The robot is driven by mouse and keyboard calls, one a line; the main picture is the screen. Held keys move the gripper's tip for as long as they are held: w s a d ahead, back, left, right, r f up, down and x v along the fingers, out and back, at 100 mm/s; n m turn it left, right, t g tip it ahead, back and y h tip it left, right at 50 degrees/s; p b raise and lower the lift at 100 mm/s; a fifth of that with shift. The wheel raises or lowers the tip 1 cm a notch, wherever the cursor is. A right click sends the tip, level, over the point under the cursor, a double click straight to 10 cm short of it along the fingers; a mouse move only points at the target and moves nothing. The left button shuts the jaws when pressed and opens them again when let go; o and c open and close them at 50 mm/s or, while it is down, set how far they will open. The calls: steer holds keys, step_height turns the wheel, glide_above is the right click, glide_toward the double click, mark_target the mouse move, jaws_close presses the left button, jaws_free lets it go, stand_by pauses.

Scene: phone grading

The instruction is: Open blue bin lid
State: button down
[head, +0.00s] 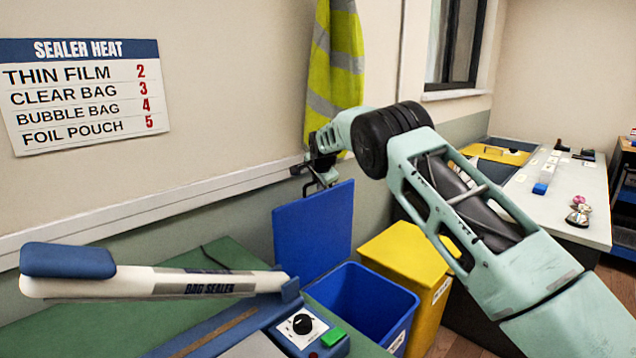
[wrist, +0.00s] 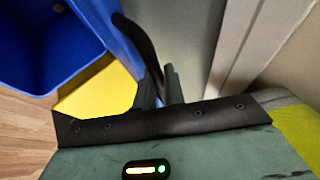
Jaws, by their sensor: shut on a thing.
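The blue bin (head: 370,302) stands with its mouth open, and its blue lid (head: 312,235) is raised nearly upright at the back near the wall. My gripper (head: 322,184) is at the lid's top edge, shut on it. In the wrist view my gripper (wrist: 163,88) has its dark fingers closed at the edge of the blue lid (wrist: 112,22). The bin's open inside (wrist: 40,40) shows at upper left there. The exact contact between fingers and lid is partly hidden.
A yellow bin (head: 412,258) stands right of the blue one. A bag sealer (head: 160,284) sits on the green table (head: 60,325) at left. A yellow vest (head: 335,65) hangs behind my wrist. A wall rail (head: 150,208) runs behind the lid. A white bench (head: 560,200) stands far right.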

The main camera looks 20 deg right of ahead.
steer(key=shift+d, duration=0.1)
steer(key=c, duration=1.5)
jaws_free()
steer(key=shift+f, duration=0.1)
steer(key=shift+s, duration=0.1)
steer(key=b+v, duration=0.2)
steer(key=v, duration=1.5)
steer(key=shift+r, duration=0.35)
